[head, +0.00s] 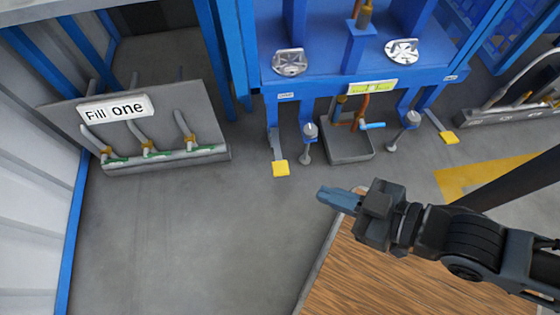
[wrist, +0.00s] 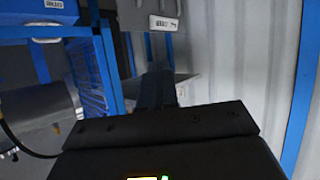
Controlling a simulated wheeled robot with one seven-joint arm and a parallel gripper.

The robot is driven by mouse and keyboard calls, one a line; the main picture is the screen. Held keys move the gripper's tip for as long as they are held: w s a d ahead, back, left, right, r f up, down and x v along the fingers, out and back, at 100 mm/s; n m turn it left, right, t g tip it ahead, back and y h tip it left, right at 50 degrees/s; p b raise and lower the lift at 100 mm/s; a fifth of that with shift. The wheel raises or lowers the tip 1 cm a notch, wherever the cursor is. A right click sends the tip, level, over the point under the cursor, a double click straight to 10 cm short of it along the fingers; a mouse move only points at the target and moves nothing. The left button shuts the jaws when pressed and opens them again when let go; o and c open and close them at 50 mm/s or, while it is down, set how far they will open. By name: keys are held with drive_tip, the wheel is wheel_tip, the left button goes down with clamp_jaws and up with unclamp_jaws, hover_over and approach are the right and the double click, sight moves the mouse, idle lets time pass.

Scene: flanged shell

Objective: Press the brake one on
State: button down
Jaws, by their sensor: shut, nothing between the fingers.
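Two yellow foot pedals hang under the blue machine (head: 330,80) in the head view: a left yellow pedal (head: 280,168) and a right yellow pedal (head: 449,137). A small white label (head: 288,96) sits above the left one and another (head: 450,77) above the right one. Both are too small to read, so I cannot tell which is brake one. My gripper (head: 322,194) is shut and empty, below and right of the left pedal in the picture, apart from it. In the wrist view its dark fingers (wrist: 158,88) point away; no pedal is clear there.
A grey panel marked "Fill one" (head: 113,108) with several bent levers stands at the left. A grey box with pipes (head: 347,143) sits between the pedals. A wooden surface (head: 370,265) lies under my arm. Bare floor (head: 190,235) is clear at the lower left.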

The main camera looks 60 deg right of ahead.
drive_tip(key=w+d+f+g+h+b, duration=0.1)
drive_tip(key=w+f+g, duration=0.15)
drive_tip(key=f, duration=0.85)
drive_tip(key=w+d+f+g+b, duration=0.15)
drive_tip(key=w+f, duration=0.25)
drive_tip(key=f, duration=0.6)
drive_tip(key=n+g+y+b, duration=0.1)
drive_tip(key=g+b, duration=0.2)
drive_tip(key=g, duration=0.8)
approach(280, 167)
drive_tip(key=shift+w+a, duration=0.35)
drive_tip(key=shift+a, duration=0.15)
drive_tip(key=shift+w+d+r+g, duration=0.1)
drive_tip(key=shift+d+r+g, duration=0.15)
drive_tip(key=shift+d+g, duration=0.15)
drive_tip(key=shift+f, duration=0.15)
drive_tip(key=b+x, duration=0.6)
drive_tip(key=shift+f, duration=0.35)
